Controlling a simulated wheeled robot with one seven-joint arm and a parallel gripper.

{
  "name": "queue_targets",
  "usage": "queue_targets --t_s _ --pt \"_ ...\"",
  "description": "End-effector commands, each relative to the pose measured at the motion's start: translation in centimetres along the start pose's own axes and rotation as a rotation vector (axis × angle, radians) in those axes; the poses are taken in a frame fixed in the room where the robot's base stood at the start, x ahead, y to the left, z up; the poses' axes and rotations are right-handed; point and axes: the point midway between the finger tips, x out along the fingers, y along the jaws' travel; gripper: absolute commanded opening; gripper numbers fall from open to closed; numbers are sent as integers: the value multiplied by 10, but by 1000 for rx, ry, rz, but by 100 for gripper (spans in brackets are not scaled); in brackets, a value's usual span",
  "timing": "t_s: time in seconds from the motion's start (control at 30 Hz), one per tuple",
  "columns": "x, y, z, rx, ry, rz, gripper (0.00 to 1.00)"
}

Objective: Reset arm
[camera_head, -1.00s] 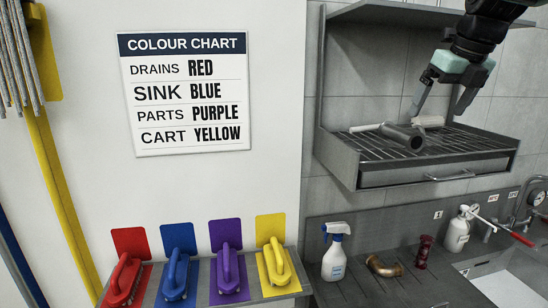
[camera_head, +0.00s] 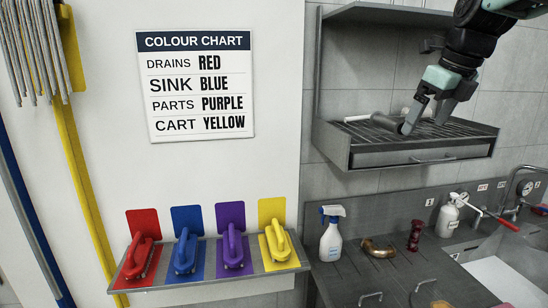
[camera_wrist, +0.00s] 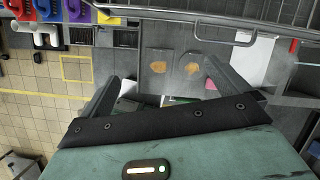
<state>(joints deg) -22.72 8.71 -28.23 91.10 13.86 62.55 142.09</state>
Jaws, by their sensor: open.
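My gripper (camera_head: 424,122) is at the upper right in the head view, at the wire rack shelf (camera_head: 405,158) on the tiled wall. Its two fingers are spread apart with nothing between them. In the wrist view the open gripper (camera_wrist: 160,76) points down over the floor and a dark counter. In the head view a grey cylindrical piece (camera_head: 376,128) lies on the rack, partly hidden behind the fingers. I cannot tell whether a finger touches it.
Red (camera_head: 141,255), blue (camera_head: 187,252), purple (camera_head: 234,248) and yellow (camera_head: 279,243) brushes stand on a ledge under the colour chart (camera_head: 196,85). A spray bottle (camera_head: 331,238), brass elbow (camera_head: 378,248) and red fitting (camera_head: 416,236) stand on the counter, left of the sink (camera_head: 500,275).

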Motion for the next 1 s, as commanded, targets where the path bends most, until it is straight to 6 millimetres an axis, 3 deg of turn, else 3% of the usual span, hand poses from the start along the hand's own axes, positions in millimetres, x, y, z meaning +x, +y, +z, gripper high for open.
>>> queue_targets --t_s 0.27,0.47,0.67,0.8,1.0 --pt "48 57 -20 -411 19 74 100" --pt "99 129 -55 -946 16 163 100" --pt "149 212 -114 -1624 -19 266 100" --pt "178 261 -166 -2104 -62 337 100" --pt "211 309 -246 -2750 -140 440 100"
